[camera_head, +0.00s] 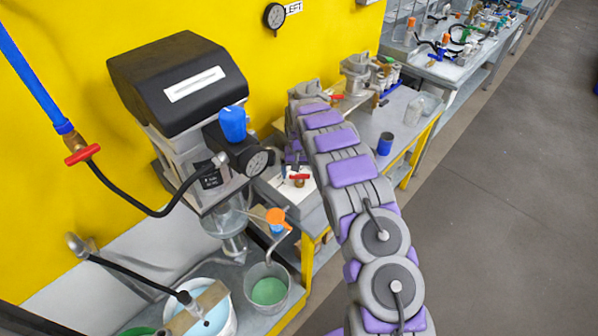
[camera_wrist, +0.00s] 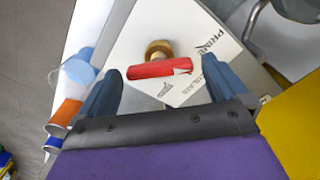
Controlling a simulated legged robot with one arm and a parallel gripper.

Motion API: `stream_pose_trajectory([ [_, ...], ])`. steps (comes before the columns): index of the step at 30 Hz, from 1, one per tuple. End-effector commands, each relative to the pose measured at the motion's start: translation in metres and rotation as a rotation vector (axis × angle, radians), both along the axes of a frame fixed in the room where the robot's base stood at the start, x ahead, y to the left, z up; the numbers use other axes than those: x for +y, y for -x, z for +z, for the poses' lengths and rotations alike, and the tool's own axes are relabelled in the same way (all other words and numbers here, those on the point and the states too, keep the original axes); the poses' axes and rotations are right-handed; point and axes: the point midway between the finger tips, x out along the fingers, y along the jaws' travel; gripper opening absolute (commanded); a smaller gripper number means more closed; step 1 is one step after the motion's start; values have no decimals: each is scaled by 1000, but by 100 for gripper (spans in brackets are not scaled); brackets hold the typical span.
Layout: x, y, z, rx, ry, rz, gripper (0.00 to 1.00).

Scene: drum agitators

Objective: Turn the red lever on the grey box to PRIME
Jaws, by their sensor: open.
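The red lever (camera_wrist: 160,68) sits on a brass stem (camera_wrist: 158,47) over a white label plate (camera_wrist: 130,45) in the wrist view. The word PRIME (camera_wrist: 218,38) is printed on the plate to the lever's upper right; other print below the lever is too small to read. My gripper (camera_wrist: 162,70) is open, with one finger near each end of the lever. I cannot tell whether either finger touches it. In the head view the red lever (camera_head: 299,177) shows on the grey box (camera_head: 312,218), with my gripper (camera_head: 294,163) close by it and partly hidden by my arm.
A machine with a black hood (camera_head: 185,80) and a gauge (camera_head: 258,162) stands left of the box. Another red-handled valve (camera_head: 82,155) hangs on a blue pipe. An orange-capped part (camera_head: 277,217) and buckets (camera_head: 268,290) are near. A blue cup (camera_head: 385,143) stands on the bench behind.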

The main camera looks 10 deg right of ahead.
Motion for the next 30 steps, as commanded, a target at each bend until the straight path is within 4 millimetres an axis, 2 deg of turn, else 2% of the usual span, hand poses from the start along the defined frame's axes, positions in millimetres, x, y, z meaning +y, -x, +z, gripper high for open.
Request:
stream_pose_trajectory([
  [5, 0, 0, 17, -1, 0, 0, 100],
  [18, 1, -1, 113, -2, 0, 1, 100],
  [24, 1, -3, 151, -5, 0, 1, 100],
  [30, 1, -2, 169, -1, 0, 1, 100],
])
